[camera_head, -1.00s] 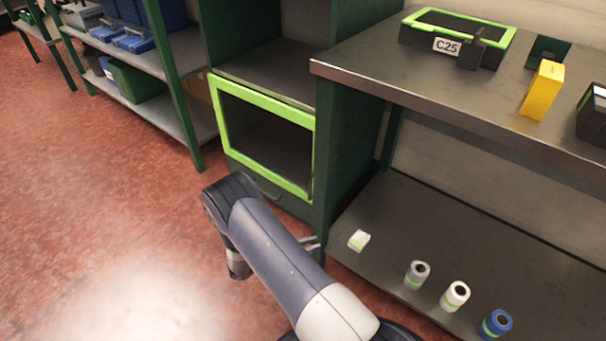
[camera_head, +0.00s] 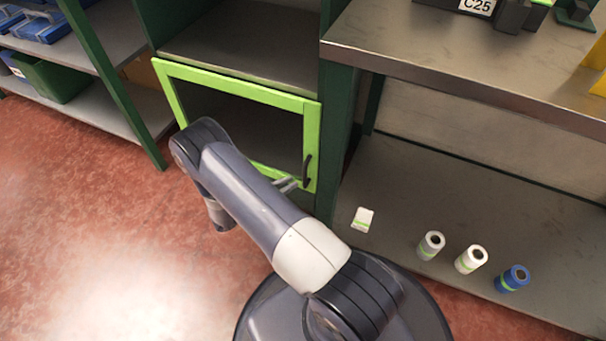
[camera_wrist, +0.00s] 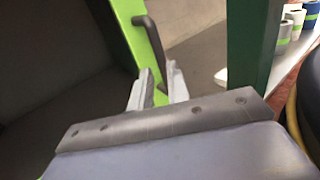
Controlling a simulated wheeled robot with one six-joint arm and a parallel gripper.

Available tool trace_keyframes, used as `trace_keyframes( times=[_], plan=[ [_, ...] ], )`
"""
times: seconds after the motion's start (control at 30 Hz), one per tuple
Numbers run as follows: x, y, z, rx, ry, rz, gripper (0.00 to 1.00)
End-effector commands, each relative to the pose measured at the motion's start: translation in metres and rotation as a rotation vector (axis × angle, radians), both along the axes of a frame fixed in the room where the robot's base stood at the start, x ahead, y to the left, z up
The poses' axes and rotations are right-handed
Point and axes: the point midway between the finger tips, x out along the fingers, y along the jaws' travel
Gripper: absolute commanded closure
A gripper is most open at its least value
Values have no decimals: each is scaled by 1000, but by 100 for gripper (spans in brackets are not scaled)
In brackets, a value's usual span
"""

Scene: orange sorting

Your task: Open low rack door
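The low rack door has a bright green frame (camera_head: 240,92) around a dark pane, in the lower part of the green rack. Its dark bar handle (camera_head: 307,170) is at the lower right of the frame. My gripper (camera_head: 288,184) is just left of and below the handle; my arm hides part of the door's lower edge. In the wrist view my two grey fingers (camera_wrist: 159,92) are apart, with the lower end of the handle (camera_wrist: 150,42) between or just beyond their tips. I cannot tell whether they touch it, or whether the door is slightly ajar.
A green post (camera_head: 336,140) stands right of the door. The workbench (camera_head: 440,75) and its lower shelf (camera_head: 400,190), with a small white box (camera_head: 362,219) and several rolls, are to the right. Red floor is open at left.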

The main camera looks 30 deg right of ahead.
Motion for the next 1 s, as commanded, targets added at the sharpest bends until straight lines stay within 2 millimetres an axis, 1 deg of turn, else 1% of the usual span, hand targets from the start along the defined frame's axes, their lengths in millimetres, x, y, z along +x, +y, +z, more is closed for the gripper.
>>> trace_keyframes(
  times=[0.03,0.2,0.3,0.4,0.53,0.77,0.97,1.0],
  plan=[
    [0,-12,-2,1,1,-6,83],
    [2,-41,-2,0,1,-4,83],
    [3,-52,-2,1,1,-2,83],
    [4,-60,-1,1,0,-2,83],
    [4,-64,0,0,0,0,83],
    [5,-64,0,0,0,1,83],
    [4,-64,0,0,1,0,100],
    [4,-64,0,0,1,0,100]
  ],
)
